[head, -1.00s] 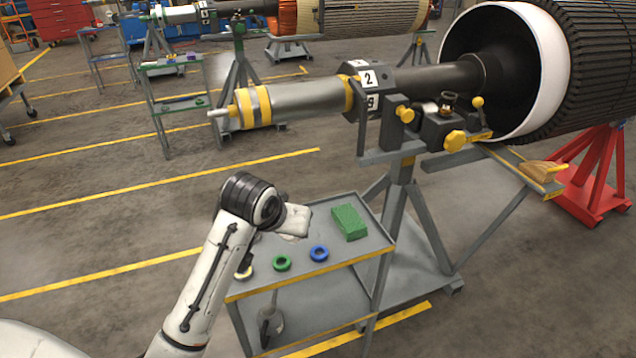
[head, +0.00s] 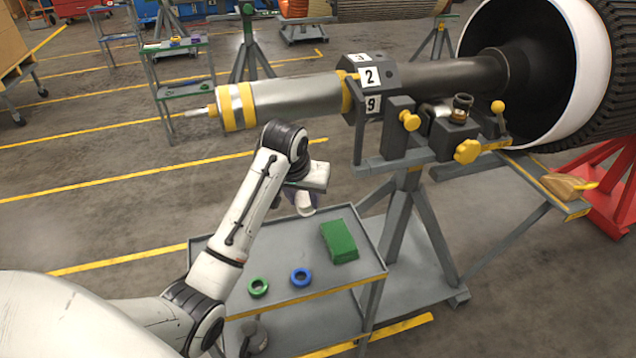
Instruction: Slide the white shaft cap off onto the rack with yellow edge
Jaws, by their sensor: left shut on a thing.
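My left gripper (head: 304,196) is above the back part of the rack with yellow edge (head: 335,288), below the shaft. It is shut on a small whitish piece (head: 304,205), partly hidden by the hand; I cannot tell for certain that this is the white shaft cap. The grey shaft (head: 295,97) points left and carries yellow bands near its end. A narrow pale tip (head: 195,112) sticks out at that end, apart from the gripper. My right gripper is not in view.
On the rack top lie a green ring (head: 258,288), a blue ring (head: 301,278) and a green block (head: 339,241). The grey stand (head: 408,200) and its clamp rise right of the rack.

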